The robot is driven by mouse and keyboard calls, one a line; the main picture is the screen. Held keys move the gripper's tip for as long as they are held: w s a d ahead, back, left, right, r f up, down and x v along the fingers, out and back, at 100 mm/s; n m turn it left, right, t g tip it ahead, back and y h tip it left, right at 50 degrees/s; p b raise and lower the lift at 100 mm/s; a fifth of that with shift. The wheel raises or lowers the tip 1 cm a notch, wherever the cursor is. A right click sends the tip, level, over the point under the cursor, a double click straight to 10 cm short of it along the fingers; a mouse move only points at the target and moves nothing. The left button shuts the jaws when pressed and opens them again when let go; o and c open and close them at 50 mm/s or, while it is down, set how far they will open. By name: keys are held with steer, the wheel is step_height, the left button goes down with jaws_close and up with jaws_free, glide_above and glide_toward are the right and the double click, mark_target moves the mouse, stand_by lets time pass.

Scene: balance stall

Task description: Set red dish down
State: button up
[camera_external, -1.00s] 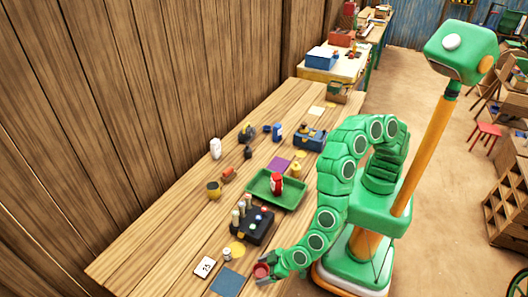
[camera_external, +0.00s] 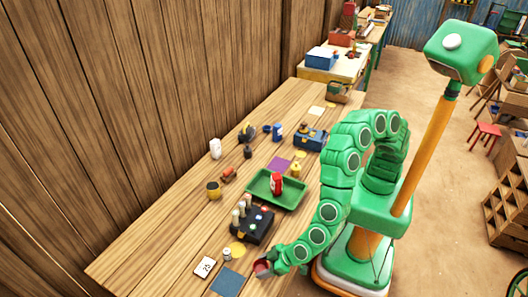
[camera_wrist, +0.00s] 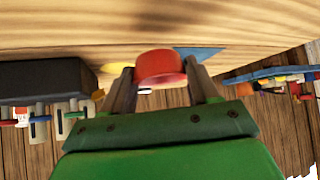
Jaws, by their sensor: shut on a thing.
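The red dish (camera_wrist: 160,67) is between the two fingers of my gripper (camera_wrist: 162,85) in the wrist view, and the fingers are shut on it. In the external view my gripper (camera_external: 264,267) holds the dish (camera_external: 262,268) near the front edge of the wooden table (camera_external: 165,240). The dish looks tilted, and I cannot tell whether it touches the table. A blue square mat (camera_external: 228,281) lies on the table just left of the gripper. A yellow round mat (camera_external: 237,249) lies beyond it.
A black block with pegs (camera_external: 258,228) stands behind the gripper, and a green tray (camera_external: 262,197) with a red bottle (camera_external: 276,183) is farther back. A white number card (camera_external: 205,267) lies left of the blue mat. The table's left part is clear.

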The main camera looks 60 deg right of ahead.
steer(key=s+d+r, duration=0.7)
steer(key=d+r, duration=0.3)
steer(key=d, duration=0.2)
stand_by(0.3)
